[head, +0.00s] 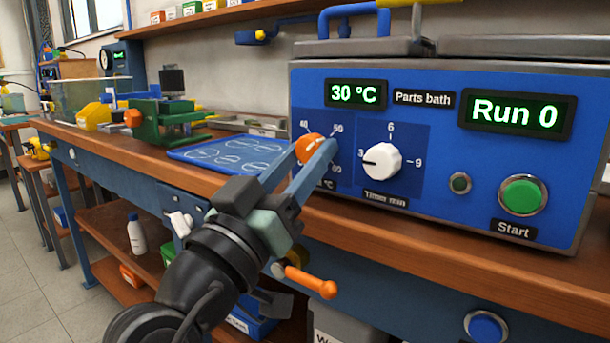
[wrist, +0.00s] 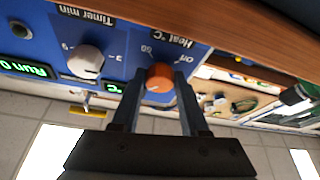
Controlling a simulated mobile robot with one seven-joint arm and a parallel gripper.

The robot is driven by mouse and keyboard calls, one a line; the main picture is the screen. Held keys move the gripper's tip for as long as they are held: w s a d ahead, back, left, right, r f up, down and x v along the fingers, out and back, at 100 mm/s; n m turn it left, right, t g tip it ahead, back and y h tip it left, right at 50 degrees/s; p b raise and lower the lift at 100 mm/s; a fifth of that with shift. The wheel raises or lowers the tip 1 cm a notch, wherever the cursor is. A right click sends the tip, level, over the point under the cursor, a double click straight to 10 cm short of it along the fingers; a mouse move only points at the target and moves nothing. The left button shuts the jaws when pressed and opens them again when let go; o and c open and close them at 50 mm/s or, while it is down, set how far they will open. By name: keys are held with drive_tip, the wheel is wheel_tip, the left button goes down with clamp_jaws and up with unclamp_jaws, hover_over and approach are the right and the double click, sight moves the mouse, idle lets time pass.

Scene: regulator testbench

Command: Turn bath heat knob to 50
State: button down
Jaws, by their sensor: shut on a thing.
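The orange heat knob (head: 310,149) is on the left of the blue parts bath panel (head: 420,190). Labels 40, 50 and part of 60 show around it; the fingers cover part of its scale. The bath display (head: 355,94) reads 30 °C. My gripper (head: 314,158) reaches up from the lower left and is shut on the heat knob, one finger on each side. In the wrist view, turned upside down, the heat knob (wrist: 159,77) sits between the two fingertips. I cannot make out the knob's pointer mark clearly.
The white timer knob (head: 382,161) is just right of the heat knob. The green Start button (head: 522,194) and Run 0 display (head: 516,113) are farther right. A blue mat (head: 225,152) and green fixture (head: 165,125) lie left on the bench. An orange-handled lever (head: 310,283) is below.

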idle(0.4)
drive_tip(key=shift+c, duration=2.1)
unclamp_jaws()
drive_tip(key=p+v, duration=0.1)
drive_tip(key=v, duration=1.2)
